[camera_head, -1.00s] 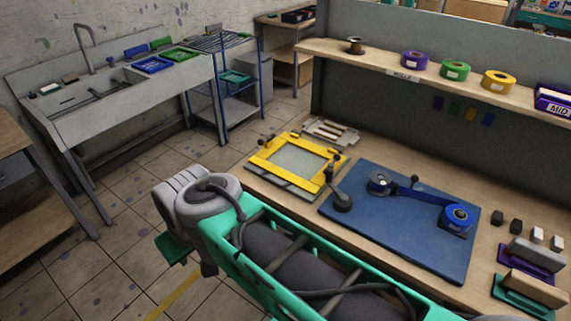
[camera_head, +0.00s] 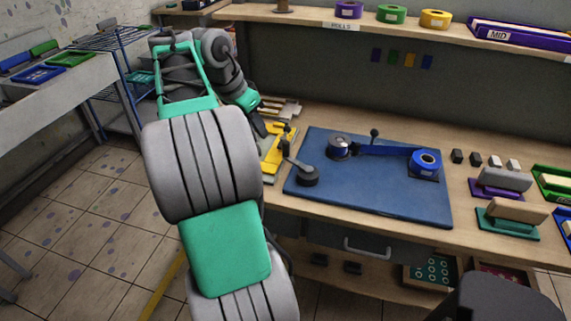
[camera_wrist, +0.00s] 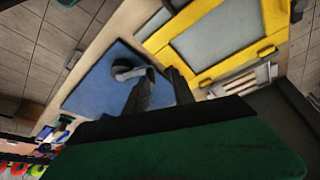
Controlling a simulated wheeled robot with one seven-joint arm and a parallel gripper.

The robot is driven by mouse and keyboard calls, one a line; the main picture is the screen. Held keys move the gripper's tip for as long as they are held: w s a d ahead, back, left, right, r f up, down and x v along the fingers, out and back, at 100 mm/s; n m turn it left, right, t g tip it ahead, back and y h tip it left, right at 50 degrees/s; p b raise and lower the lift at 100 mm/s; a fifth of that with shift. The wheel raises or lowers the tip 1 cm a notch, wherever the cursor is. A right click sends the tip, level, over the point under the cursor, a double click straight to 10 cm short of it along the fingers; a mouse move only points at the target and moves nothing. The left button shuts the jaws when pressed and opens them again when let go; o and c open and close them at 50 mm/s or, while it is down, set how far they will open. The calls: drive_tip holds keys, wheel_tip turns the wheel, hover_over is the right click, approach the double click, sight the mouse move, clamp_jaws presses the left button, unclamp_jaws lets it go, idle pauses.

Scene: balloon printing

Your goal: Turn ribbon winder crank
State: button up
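The ribbon winder is on a blue board (camera_head: 360,205) on the workbench. Its dark crank (camera_head: 307,178) is at the board's left edge, with a grey arm rising toward the upper left. A hub (camera_head: 338,146) wound with blue ribbon is behind it, and the ribbon (camera_head: 380,151) runs right to a blue roll (camera_head: 426,162). My gripper (camera_head: 260,127) is left of the crank, above the yellow frame, apart from the crank in the head view.
A yellow printing frame (camera_head: 275,158) lies left of the board, partly hidden by my arm. Small blocks (camera_head: 475,159) and stamp-like pieces (camera_head: 508,215) stand to the right. A shelf (camera_head: 300,16) with ribbon rolls runs behind. The bench front edge is clear.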

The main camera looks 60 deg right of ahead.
sight(284, 142)
drive_tip(key=s+d+f+m, duration=0.1)
drive_tip(key=s+d, duration=0.1)
drive_tip(key=s+d+f+m, duration=0.1)
drive_tip(key=s+m, duration=0.1)
drive_tip(key=shift+d+f+g+y+b, duration=0.2)
drive_tip(key=shift+d+g+y+b, duration=0.1)
drive_tip(key=shift+d+g+b, duration=0.1)
drive_tip(key=b+x, duration=0.3)
drive_tip(key=x, duration=0.4)
drive_tip(key=shift+s+b, duration=0.15)
drive_tip(key=shift+b, duration=0.15)
clamp_jaws()
idle(0.4)
